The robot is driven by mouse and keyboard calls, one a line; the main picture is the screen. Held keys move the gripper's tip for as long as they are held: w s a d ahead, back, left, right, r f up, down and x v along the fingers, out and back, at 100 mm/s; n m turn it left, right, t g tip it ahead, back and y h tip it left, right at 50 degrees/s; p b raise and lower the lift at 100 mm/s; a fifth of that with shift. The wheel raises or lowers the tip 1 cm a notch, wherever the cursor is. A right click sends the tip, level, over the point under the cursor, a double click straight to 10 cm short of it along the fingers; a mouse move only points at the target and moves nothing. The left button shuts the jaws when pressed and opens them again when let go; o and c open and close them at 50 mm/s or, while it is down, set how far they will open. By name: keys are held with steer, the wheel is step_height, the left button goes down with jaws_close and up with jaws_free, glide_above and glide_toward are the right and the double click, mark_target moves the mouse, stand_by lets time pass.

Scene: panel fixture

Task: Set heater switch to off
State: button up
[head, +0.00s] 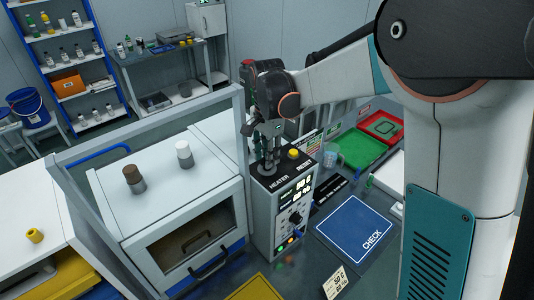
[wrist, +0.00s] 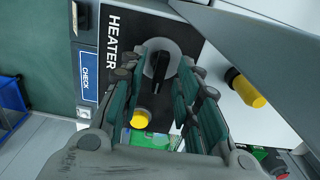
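The heater switch is a black rotary knob (wrist: 160,66) on a round grey base, beside the HEATER label on the black top of the control box (wrist: 122,18). In the head view the control box (head: 263,222) stands right of the white oven-like cabinet. My gripper (head: 268,165) points down over the HEATER side of the box top and hides the knob there. In the wrist view my gripper (wrist: 160,88) is open, one finger on each side of the knob, with gaps visible. The knob's bar looks nearly in line with the fingers; its setting cannot be read.
A yellow RESET button (head: 293,153) sits close beside my gripper on the box top. A lit display, dial and coloured lights are on the box front. A grey frame post (head: 243,150) stands just left. A blue CHECK mat (head: 354,228) lies to the right.

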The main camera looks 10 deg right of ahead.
jaws_close()
steer(key=n+b, duration=0.2)
steer(key=n, duration=0.1)
steer(key=shift+f+n, duration=0.1)
steer(key=shift+n, duration=0.3)
steer(key=n+b, duration=0.1)
steer(key=n, duration=0.2)
steer(key=shift+n, duration=0.3)
steer(key=n+b, duration=0.2)
steer(key=n, duration=0.3)
steer(key=shift+n+b, duration=0.55)
steer(key=shift+n, duration=2.25)
